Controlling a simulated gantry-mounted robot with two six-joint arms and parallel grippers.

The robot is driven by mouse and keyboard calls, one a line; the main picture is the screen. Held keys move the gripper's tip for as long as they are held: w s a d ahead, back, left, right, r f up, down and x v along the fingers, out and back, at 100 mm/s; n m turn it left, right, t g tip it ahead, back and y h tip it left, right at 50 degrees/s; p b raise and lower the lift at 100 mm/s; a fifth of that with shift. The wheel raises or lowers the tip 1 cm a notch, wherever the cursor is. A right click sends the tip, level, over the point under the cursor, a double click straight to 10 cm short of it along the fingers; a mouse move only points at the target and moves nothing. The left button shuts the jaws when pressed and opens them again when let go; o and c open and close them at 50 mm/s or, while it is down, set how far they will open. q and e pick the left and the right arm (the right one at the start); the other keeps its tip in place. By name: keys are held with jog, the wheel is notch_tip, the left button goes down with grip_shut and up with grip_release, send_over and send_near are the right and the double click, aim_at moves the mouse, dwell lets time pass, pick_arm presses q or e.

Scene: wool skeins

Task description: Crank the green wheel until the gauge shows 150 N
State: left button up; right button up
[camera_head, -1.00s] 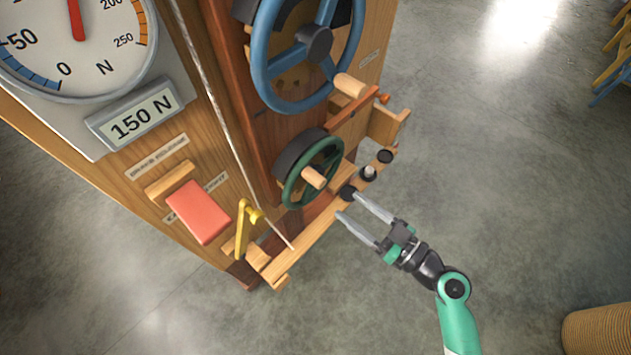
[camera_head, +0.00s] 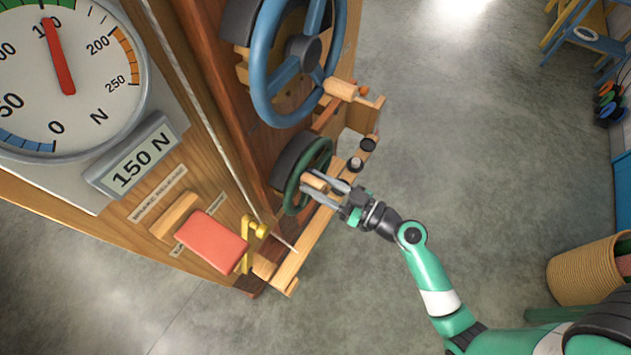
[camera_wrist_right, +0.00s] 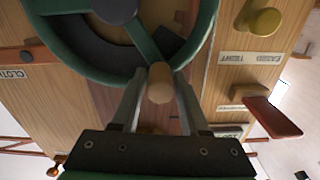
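The green wheel (camera_head: 308,170) stands on the wooden machine, with a wooden crank knob (camera_wrist_right: 160,82) facing the wrist camera. My right gripper (camera_head: 306,180) is at the wheel. In the right wrist view its fingers (camera_wrist_right: 160,90) lie on either side of the knob, with a small gap visible on each side; contact at the tips is hard to tell. The round gauge (camera_head: 98,100) has its red needle pointing up and slightly left, towards a partly covered mark below 200. The display plate (camera_head: 143,165) reads 150 N. My left gripper is not in view.
A larger blue wheel (camera_head: 262,80) sits just above the green one. A red pad (camera_head: 212,242), a yellow lever (camera_head: 250,235) and a wooden ledge (camera_head: 300,250) are close by. A woven basket (camera_head: 580,270) stands at the right. The floor between is clear.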

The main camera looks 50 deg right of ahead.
grip_shut()
dwell(1.1)
